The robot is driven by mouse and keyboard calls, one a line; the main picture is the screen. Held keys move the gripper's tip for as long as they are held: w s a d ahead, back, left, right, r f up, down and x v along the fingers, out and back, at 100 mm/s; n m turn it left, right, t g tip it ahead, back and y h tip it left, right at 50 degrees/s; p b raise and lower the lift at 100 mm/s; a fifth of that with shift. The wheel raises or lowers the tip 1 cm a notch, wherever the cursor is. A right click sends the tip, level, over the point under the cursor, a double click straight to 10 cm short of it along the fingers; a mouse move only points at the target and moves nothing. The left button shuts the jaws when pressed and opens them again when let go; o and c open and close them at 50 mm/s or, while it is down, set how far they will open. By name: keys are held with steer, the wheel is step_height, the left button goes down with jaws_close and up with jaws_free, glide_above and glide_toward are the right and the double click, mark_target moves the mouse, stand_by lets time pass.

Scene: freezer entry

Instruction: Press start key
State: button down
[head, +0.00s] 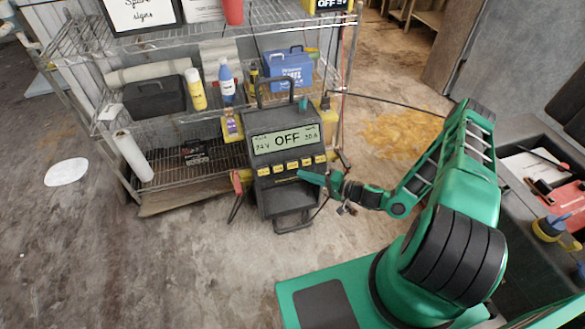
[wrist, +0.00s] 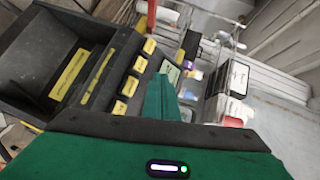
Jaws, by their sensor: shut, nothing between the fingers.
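A dark charger unit (head: 287,145) stands upright on the floor in front of the wire shelf. Its lit display (head: 286,139) reads OFF in the middle, with smaller figures at each side. Below it runs a row of yellow-labelled keys (head: 292,168); their wording is too small to read, so I cannot tell which is start. The keys also show in the wrist view (wrist: 130,86). My gripper (head: 301,175) is shut and empty, its tip just below the right part of the key row. In the wrist view the fingers (wrist: 160,82) partly cover the display; contact cannot be told.
The wire shelf (head: 165,190) behind the charger holds a blue box (head: 288,68), bottles and a black case (head: 156,97). Red and black clamps hang at the charger's sides. A workbench with a tray stands at the right.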

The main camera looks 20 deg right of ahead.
steer(key=shift+a, duration=0.1)
glide_toward(288, 165)
steer(key=shift+s+a+r+x, duration=0.1)
steer(key=shift+a+x, duration=0.05)
steer(key=shift+x, duration=0.95)
steer(key=shift+s+a+r+x, duration=0.15)
steer(key=shift+x, duration=0.9)
steer(key=shift+w+f, duration=0.4)
steer(key=shift+w, duration=0.3)
stand_by(1.5)
steer(key=shift+s, duration=0.15)
steer(key=shift+s+r, duration=0.45)
steer(key=shift+s, duration=0.15)
steer(key=shift+s+r, duration=0.45)
steer(key=shift+s, duration=0.25)
steer(key=shift+s+r, duration=0.45)
steer(key=shift+s, duration=0.25)
steer(key=shift+s+r, duration=0.45)
steer(key=shift+s, duration=0.25)
